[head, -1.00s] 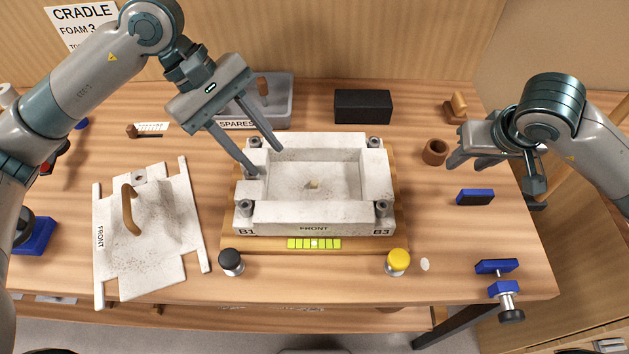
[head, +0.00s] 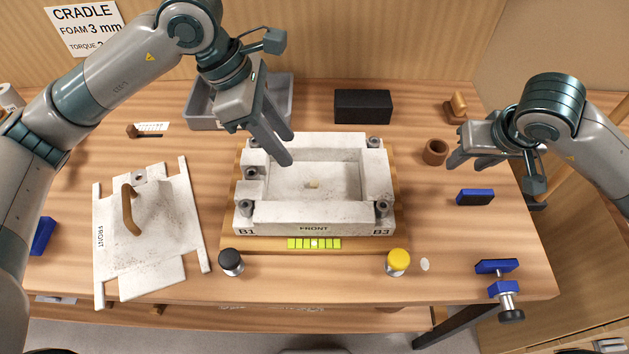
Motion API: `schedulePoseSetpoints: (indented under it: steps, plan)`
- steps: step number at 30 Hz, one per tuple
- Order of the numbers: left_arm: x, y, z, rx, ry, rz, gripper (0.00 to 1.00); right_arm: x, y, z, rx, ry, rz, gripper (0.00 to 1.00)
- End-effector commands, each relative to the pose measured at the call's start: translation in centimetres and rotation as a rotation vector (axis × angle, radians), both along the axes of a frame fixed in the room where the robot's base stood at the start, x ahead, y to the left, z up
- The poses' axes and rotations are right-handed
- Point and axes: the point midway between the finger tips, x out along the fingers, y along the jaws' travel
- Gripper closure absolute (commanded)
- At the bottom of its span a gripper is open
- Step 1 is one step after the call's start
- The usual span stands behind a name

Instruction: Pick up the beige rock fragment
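A small beige rock fragment (head: 313,184) lies on the floor of the pale stone-like box (head: 315,217), near its middle. My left gripper (head: 288,150) is above the box's back left part, up and to the left of the fragment, and apart from it. Its two fingers point down to the right with a gap between them, and nothing shows between them. My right gripper (head: 465,165) is at the right, beside a brown cup, far from the fragment. Its fingers are seen at an angle, and their gap is hard to judge.
The box stands on a wooden board, with bolts at its corners. A pale lid with a brown handle (head: 131,210) lies at left. A grey bin (head: 207,118) and black block (head: 363,106) stand behind. Black (head: 231,262) and yellow (head: 397,262) knobbed items stand in front. The brown cup (head: 435,152) is at right.

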Motion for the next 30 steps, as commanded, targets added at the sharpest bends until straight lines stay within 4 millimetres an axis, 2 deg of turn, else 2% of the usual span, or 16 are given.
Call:
schedulePoseSetpoints:
  steps: [8, 21, 30]
  plan:
    - [0.0, -0.1, -0.4, 0.0, 0.001, -0.001, 0.64, 0.0, 0.0, 0.0, 0.0, 0.0, 0.0, 0.63]
    - [0.0, -2.3, -5.4, 0.0, 0.002, -0.003, 0.64, 0.0, 0.0, 0.0, 0.0, 0.0, 0.0, 0.63]
    - [0.1, -2.6, -6.3, 0.0, -0.001, -0.002, 0.64, 0.0, 0.0, 0.0, 0.0, 0.0, 0.0, 0.63]
